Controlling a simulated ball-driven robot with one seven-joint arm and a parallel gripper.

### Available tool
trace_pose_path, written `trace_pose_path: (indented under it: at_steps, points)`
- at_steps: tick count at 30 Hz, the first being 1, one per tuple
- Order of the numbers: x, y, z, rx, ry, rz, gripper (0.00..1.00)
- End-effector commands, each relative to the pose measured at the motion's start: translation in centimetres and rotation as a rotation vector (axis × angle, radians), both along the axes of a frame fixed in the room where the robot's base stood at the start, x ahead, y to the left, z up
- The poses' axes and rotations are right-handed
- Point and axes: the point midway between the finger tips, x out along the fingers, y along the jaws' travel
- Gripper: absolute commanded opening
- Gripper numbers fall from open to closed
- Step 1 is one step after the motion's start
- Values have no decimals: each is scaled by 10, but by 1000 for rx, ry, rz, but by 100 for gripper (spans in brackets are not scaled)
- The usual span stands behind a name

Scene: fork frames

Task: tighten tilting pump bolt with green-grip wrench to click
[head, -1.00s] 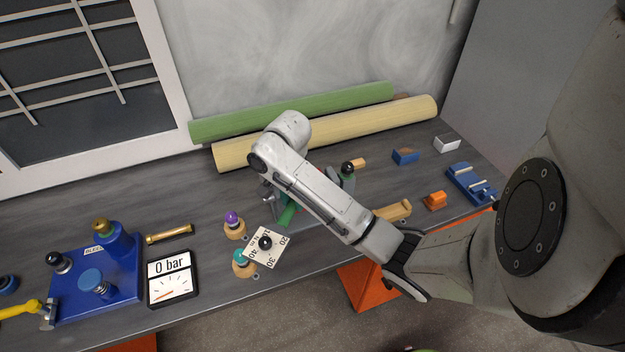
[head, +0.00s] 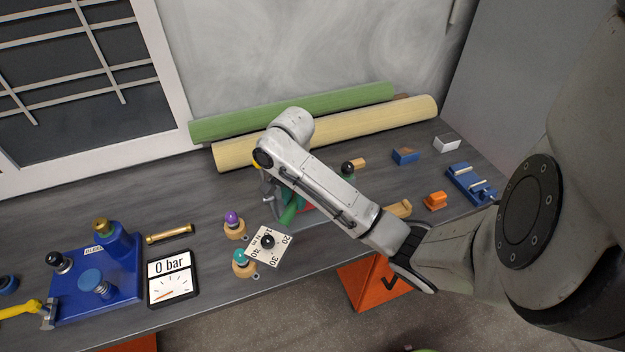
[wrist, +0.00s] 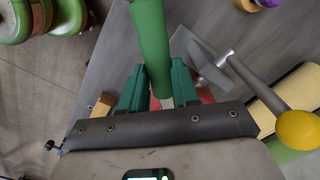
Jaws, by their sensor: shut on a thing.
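The green wrench grip (wrist: 150,45) runs down between the green jaws of my gripper (wrist: 160,88) in the wrist view, and the jaws are shut on it. In the head view the grip (head: 292,210) shows partly below my arm, which hides my gripper. I cannot make out the pump bolt.
A purple-topped knob (head: 232,220) and a teal-topped knob (head: 239,256) stand left of the card. A blue pump block (head: 115,280) and a 0 bar gauge (head: 172,262) are at left. Green (head: 300,113) and cream (head: 330,132) rolls lie behind. The bench's front edge is close.

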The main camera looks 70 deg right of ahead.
Motion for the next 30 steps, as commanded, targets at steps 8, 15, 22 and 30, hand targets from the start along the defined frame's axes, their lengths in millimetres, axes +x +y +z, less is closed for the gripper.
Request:
trace_pose_path:
  at_steps: [8,15,22,30]
  points:
    - [-1,-1,0,-1,0,-1,0]
    - [-1,-1,3,-2,-1,-1,0]
    - [-1,-1,7,-2,-1,0,0]
    - [-1,0,7,-1,0,-1,0]
